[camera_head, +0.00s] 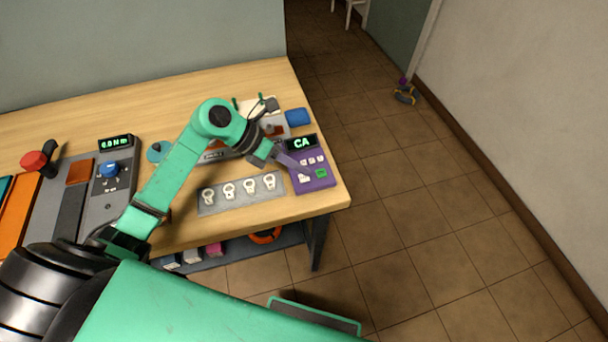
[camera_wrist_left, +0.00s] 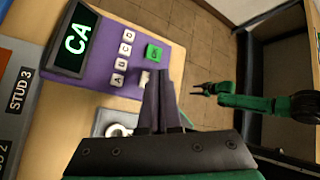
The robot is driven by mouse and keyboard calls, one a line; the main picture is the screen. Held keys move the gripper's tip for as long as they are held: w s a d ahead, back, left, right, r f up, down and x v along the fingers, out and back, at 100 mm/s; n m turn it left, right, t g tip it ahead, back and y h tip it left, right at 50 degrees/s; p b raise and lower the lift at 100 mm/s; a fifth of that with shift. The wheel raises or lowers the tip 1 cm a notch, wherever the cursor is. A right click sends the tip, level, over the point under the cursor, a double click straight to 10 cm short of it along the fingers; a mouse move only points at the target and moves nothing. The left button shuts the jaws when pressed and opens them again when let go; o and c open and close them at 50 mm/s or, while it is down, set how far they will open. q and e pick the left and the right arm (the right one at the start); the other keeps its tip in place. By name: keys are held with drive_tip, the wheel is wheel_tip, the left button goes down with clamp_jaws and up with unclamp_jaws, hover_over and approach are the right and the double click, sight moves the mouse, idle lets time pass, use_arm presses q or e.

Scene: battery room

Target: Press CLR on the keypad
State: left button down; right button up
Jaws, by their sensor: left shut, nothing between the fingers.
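The purple keypad (camera_head: 326,184) lies at the right end of the table, its display (camera_head: 301,142) reading "CA". It carries small white keys with letters, a green key (camera_wrist_left: 154,52) and a separate white key (camera_wrist_left: 145,78) whose label I cannot read. My left gripper (camera_head: 304,172) is shut and empty, reaching over the keypad from the left. In the left wrist view its fingertips (camera_wrist_left: 161,74) are beside the separate white key and partly cover it; I cannot tell whether they touch. My right gripper (camera_wrist_left: 203,90) shows small in the left wrist view, away from the keypad.
A grey strip (camera_head: 240,197) with several white rings lies left of the keypad. A blue block (camera_head: 297,117) sits behind it. A torque unit (camera_head: 108,180) and a red knob (camera_head: 34,161) stand further left. Tiled floor is open to the right.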

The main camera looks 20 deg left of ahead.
idle(0.8)
use_arm(q)
drive_tip(key=shift+f+b, duration=0.4)
drive_tip(key=shift+b, duration=0.1)
drive_tip(key=shift+f+b, duration=0.45)
idle(0.4)
drive_tip(key=shift+r+p, duration=0.5)
drive_tip(key=shift+r, duration=0.35)
drive_tip(key=shift+r, duration=0.1)
wheel_tip(320, 180, up, 5)
drive_tip(key=p, duration=0.3)
idle(0.8)
